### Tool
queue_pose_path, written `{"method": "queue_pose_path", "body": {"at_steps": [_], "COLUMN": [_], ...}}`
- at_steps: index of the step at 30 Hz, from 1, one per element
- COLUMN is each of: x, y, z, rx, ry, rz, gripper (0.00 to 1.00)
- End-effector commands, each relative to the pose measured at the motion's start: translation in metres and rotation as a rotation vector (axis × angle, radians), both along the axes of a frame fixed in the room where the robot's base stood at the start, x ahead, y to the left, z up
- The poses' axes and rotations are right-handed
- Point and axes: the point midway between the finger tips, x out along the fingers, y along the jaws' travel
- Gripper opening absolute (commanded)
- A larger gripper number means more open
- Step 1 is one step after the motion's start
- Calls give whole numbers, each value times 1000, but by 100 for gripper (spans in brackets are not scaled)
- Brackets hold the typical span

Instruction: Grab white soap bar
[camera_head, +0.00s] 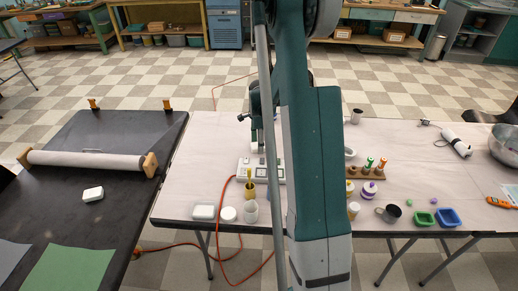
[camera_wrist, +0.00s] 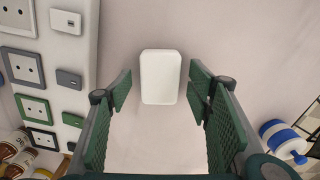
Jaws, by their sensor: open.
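A white bar (camera_wrist: 160,77) with rounded corners, which looks like the soap bar, lies on the pale tabletop in the wrist view. My gripper (camera_wrist: 160,88) is open, with its green padded fingers on either side of the bar's outline. A gap shows on both sides, and I cannot tell how far the bar is below the fingertips. In the head view my arm hides most of the gripper and the spot under it. Another white block (camera_head: 92,194) lies on the black table at left.
A panel of sockets (camera_wrist: 56,80) stands close left of the bar, with bottles below it.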

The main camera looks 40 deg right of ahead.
Motion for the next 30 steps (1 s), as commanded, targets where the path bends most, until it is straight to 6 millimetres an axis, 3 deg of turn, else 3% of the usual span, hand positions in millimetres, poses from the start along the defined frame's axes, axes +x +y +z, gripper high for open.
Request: {"method": "queue_pose_path", "body": {"at_steps": [12, 20, 30], "x": [0, 0, 0], "y": [0, 0, 0], "z": [0, 0, 2], "rx": [0, 0, 0], "ry": [0, 0, 0], "rz": [0, 0, 0], "gripper": [51, 20, 20]}}
